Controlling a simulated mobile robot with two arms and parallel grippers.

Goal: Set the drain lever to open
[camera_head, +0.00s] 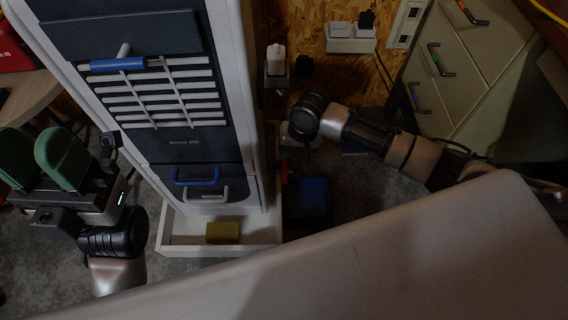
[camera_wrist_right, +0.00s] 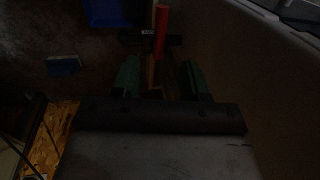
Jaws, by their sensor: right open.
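The drain lever is a red handle (camera_wrist_right: 161,33), seen upright in the right wrist view ahead of my right gripper (camera_wrist_right: 161,80). Its green fingers are apart, with the red handle in line with the gap. I cannot tell whether they touch it. In the head view a small red piece of the lever (camera_head: 284,168) shows at the right side of the tall cabinet (camera_head: 238,130), low down. My right gripper (camera_head: 297,140) is dark and partly hidden there. My left gripper (camera_head: 40,155) is at the left, its green fingers apart and empty.
A pale tray (camera_head: 180,248) at the cabinet's foot holds a yellow block (camera_head: 223,232). A blue bin (camera_head: 308,200) stands right of it on the floor. A drawer unit (camera_head: 470,75) is at the right. The cabinet front has a blue handle (camera_head: 197,177).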

